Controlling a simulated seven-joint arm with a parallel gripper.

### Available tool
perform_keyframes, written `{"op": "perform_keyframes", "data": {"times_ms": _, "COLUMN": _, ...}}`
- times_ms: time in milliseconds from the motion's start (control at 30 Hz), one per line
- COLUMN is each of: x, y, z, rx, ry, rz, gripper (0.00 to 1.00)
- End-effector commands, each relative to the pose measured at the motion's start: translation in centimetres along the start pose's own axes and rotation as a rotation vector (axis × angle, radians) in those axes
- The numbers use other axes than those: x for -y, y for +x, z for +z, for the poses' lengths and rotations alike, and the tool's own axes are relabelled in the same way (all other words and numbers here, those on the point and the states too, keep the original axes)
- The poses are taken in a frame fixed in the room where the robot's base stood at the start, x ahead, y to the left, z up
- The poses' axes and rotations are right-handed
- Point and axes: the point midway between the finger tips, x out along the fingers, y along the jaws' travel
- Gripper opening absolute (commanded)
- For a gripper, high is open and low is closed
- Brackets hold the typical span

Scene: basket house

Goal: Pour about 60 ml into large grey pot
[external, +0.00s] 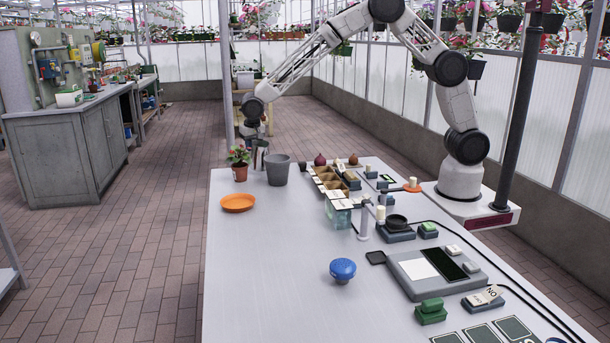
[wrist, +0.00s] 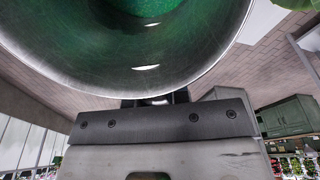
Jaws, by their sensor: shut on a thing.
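The large grey pot (external: 277,171) stands upright at the far end of the table, right of a small potted plant. My gripper (external: 259,141) is above and a little left of the pot. It is shut on a grey metal vessel (external: 260,157), which is small and partly hidden in the external view. In the wrist view the vessel's shiny curved rim (wrist: 150,85) fills the top, just beyond my gripper (wrist: 155,103). Green liquid (wrist: 145,8) shows inside it. I cannot tell how full it is. No stream of liquid is visible, and the inside of the pot cannot be judged.
The potted plant (external: 239,171) stands close left of the pot. An orange saucer (external: 237,203) lies in front. A divided wooden box (external: 328,183) stands right of the pot. A blue knob-like object (external: 342,268) and a scale (external: 420,268) are nearer. The table's left front is clear.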

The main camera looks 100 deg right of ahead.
Motion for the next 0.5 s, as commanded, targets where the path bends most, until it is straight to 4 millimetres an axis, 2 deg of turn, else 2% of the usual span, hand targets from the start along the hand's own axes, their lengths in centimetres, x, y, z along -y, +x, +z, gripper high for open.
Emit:
{"op": "perform_keyframes", "data": {"times_ms": 267, "x": 0.1, "y": -2.8, "z": 1.3, "rx": -0.181, "ry": -0.004, "rz": -0.003, "gripper": 0.00}}
{"op": "perform_keyframes", "data": {"times_ms": 500, "x": 0.1, "y": -6.6, "z": 2.4, "rx": -0.337, "ry": -0.004, "rz": -0.002, "gripper": 0.00}}
